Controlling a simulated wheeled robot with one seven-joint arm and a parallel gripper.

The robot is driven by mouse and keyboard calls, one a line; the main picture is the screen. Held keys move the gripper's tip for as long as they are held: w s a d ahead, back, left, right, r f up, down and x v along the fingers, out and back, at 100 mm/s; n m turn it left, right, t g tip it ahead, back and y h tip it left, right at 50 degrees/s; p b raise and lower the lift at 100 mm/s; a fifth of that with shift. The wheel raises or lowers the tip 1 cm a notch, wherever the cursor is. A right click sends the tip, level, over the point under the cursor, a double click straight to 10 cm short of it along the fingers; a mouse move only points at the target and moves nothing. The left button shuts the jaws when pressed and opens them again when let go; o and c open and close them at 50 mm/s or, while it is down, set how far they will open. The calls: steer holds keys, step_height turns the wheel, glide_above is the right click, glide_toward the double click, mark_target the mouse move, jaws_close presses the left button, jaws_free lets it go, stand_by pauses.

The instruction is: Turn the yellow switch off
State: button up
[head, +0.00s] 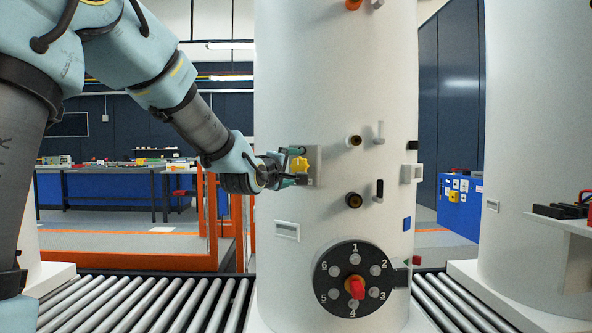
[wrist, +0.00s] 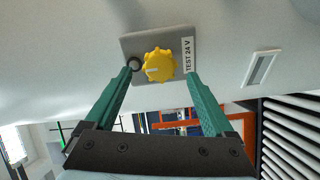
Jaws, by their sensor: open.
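The yellow switch (head: 300,165) is a scalloped knob on a grey plate on the front of the white tank. In the wrist view the yellow switch (wrist: 159,66) shows a pale pointer mark on its face, on the grey plate (wrist: 140,45) labelled "TEST 24 V". My gripper (head: 291,166) is at the plate, coming from the left. In the wrist view my gripper (wrist: 161,72) is open, with one green finger on each side of the knob. I cannot tell whether either finger touches it. A small dark round part (wrist: 133,63) sits beside the knob at the left fingertip.
The white tank (head: 335,100) also carries a numbered black dial (head: 354,279) with a red knob, dark round sockets (head: 354,200) and small levers (head: 379,133). A roller conveyor (head: 160,300) runs below. Another white tank (head: 530,150) stands at right.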

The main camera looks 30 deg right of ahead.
steer(key=v, duration=0.7)
stand_by(0.3)
steer(key=w+a+f+m+y+p, duration=0.1)
steer(key=w+a+f+y+p, duration=0.2)
steer(key=a+f+y, duration=0.5)
steer(key=s+a+f+m+g+y+p, duration=0.1)
steer(key=a+f, duration=0.4)
steer(key=a, duration=0.5)
steer(key=s+a+f+m+g+y+p, duration=0.2)
steer(key=s+a+f+g, duration=0.3)
steer(key=a, duration=0.6)
steer(key=shift+y+p, duration=0.5)
steer(key=shift+p, duration=0.25)
steer(key=shift+o, duration=1)
steer(key=s+a+f+m+g+y+p, duration=0.1)
steer(key=s+a+f+m+g+p, duration=0.1)
steer(key=s+a, duration=0.5)
steer(key=s+f+g, duration=0.1)
steer(key=s+g, duration=0.1)
steer(key=shift+s+a+m, duration=0.15)
steer(key=shift+s+m, duration=0.15)
steer(key=shift+f, duration=0.15)
steer(key=shift+c, duration=0.3)
